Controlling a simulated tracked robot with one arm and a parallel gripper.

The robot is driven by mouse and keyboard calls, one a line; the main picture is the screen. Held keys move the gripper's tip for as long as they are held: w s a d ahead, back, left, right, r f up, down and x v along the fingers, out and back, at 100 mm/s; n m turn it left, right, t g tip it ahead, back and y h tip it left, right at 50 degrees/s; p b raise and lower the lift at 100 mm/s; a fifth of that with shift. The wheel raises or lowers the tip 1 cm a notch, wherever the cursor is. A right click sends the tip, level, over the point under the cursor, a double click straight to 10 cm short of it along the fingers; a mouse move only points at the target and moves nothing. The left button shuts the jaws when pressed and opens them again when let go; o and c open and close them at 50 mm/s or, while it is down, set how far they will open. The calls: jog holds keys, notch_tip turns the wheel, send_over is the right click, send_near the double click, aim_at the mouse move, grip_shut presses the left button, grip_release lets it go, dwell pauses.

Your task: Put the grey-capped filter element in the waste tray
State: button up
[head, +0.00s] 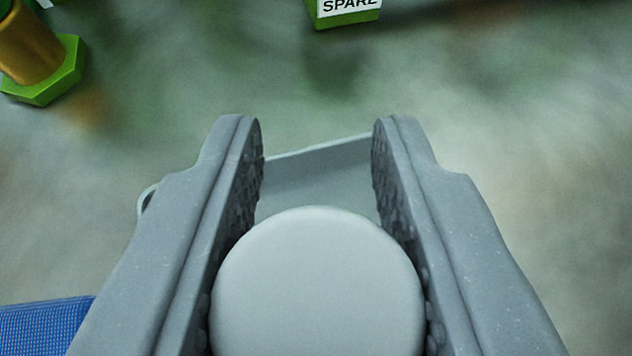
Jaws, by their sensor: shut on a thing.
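My gripper (316,150) reaches in from the bottom of the head view, with one grey finger on each side. It is shut on the grey-capped filter element (318,285), whose round, pale grey cap shows between the ribbed finger pads. The rest of the element is hidden below its cap. A grey tray (315,165) shows behind the cap and between the fingers, with a bit of its rim left of the left finger. It may be the waste tray; no label on it shows, and most of it is hidden.
A green block labelled SPARE (347,14) stands at the top. A green hexagonal base with a gold cylinder (35,55) is at the top left. A blue mesh surface (45,325) shows at the lower left. The blurred grey-green floor on the right is clear.

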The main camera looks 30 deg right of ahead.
jog(key=shift+f, duration=0.1)
jog(key=o, duration=1)
jog(key=shift+o, duration=0.2)
jog(key=p+v, duration=0.1)
jog(key=v, duration=1.1)
jog(key=shift+s, duration=0.1)
